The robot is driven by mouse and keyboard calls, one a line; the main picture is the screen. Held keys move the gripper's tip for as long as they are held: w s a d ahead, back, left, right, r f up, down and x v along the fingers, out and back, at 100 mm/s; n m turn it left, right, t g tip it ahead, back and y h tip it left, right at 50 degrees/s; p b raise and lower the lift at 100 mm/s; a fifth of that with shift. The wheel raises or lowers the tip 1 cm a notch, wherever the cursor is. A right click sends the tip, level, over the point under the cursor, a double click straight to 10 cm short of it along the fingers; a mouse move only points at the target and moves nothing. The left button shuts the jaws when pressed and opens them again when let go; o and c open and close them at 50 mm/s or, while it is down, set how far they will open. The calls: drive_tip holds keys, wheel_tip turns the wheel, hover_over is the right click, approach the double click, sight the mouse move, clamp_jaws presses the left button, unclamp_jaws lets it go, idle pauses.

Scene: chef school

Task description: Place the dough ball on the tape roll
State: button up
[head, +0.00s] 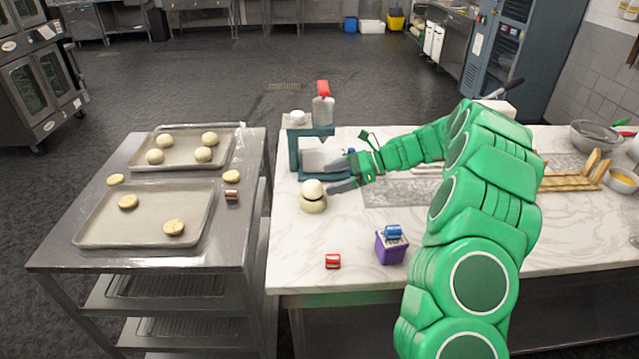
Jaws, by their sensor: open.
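A pale dough ball (312,187) rests on top of a cream, ring-like roll (314,205), which looks like the tape roll, near the left edge of the marble counter (295,235). The ball sits roughly centred on it. My gripper (334,176) is open just to the right of and behind the ball, with its fingers pointing left. The lower finger overlaps the ball's right side in the picture, so I cannot tell whether it touches. Nothing shows between the fingers.
A teal stand (296,155) with a red-capped bottle (323,108) stands close behind. A purple box (391,250) with a blue item and a small red item (333,261) lie in front. A steel table (60,245) with dough trays is left. The counter's front left is mostly clear.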

drive_tip(key=v, duration=0.5)
drive_tip(key=s+a+r+n+g+h, duration=0.1)
drive_tip(key=s+a+r+n+h, duration=0.15)
drive_tip(key=s, duration=0.55)
drive_tip(key=s+a+r+n+g+h, duration=0.1)
drive_tip(key=s+a+r+n, duration=0.25)
drive_tip(key=s, duration=0.45)
drive_tip(key=s+a+r+n+g+h, duration=0.1)
drive_tip(key=s+a+r+n+h, duration=0.2)
drive_tip(key=s, duration=0.5)
drive_tip(key=s+d+n+h, duration=0.3)
drive_tip(key=s+d+n, duration=0.1)
drive_tip(key=s, duration=0.9)
drive_tip(key=s+d+f+n+t+h, duration=0.1)
drive_tip(key=s+d+n+h, duration=0.3)
drive_tip(key=s, duration=0.9)
drive_tip(key=d+n, duration=0.1)
drive_tip(key=d, duration=0.2)
drive_tip(key=shift+s+d, duration=0.2)
drive_tip(key=shift+s, duration=0.05)
drive_tip(key=shift+f, duration=0.15)
